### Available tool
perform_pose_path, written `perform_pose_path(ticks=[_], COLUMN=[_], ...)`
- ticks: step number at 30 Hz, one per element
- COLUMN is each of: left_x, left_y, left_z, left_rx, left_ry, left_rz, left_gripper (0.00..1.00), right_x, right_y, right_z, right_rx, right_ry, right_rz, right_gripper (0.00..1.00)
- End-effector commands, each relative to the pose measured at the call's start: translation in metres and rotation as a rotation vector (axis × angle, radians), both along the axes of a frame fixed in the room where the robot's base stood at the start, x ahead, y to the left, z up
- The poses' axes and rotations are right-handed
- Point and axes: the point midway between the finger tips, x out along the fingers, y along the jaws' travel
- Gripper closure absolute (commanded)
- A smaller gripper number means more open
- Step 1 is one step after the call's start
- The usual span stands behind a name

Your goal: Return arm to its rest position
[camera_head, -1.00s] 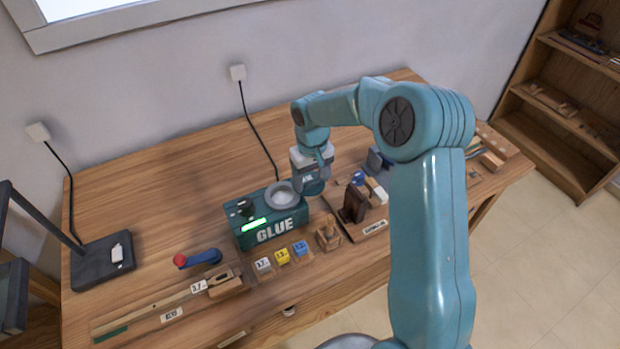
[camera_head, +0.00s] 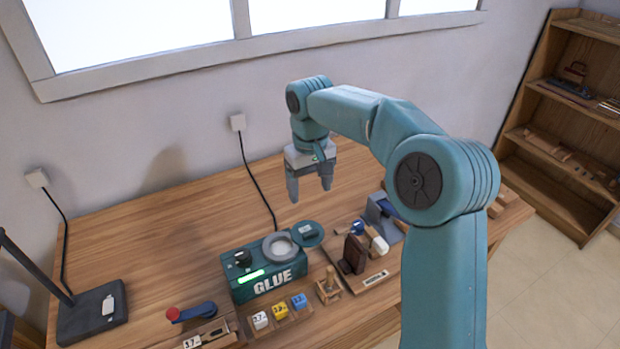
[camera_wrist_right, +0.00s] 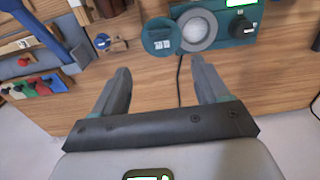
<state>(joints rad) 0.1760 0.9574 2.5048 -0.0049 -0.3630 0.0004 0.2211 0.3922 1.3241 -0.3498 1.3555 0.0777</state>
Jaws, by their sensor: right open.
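My right arm reaches in from the right in the head view. Its right gripper (camera_head: 309,190) points down, raised above the back part of the wooden table (camera_head: 190,215). The two fingers are apart with nothing between them; the open right gripper (camera_wrist_right: 163,88) also shows in the right wrist view. My left gripper is not in view.
A green glue box (camera_head: 268,277) with a round pot stands mid-table, a round green lid (camera_head: 307,233) beside it. Small number cubes (camera_head: 280,310), a brown block (camera_head: 354,254) and a lamp base (camera_head: 92,312) stand nearby. A wall and window lie behind; a shelf (camera_head: 560,120) is right.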

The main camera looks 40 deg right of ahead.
Motion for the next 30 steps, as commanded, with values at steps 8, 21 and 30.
perform_pose_path(ticks=[8, 21, 30], left_x=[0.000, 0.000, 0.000], left_y=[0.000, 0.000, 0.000], left_z=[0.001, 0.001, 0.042], left_rx=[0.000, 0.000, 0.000], left_ry=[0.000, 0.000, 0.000], left_rz=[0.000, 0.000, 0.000], left_gripper=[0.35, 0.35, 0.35], right_x=[0.000, 0.000, 0.000], right_y=[0.000, 0.000, 0.000], right_z=[0.022, 0.021, 0.062], right_rx=[0.000, 0.000, 0.000], right_ry=[0.000, 0.001, 0.000], right_rz=[0.000, 0.000, 0.000], right_gripper=[0.26, 0.26, 0.26])
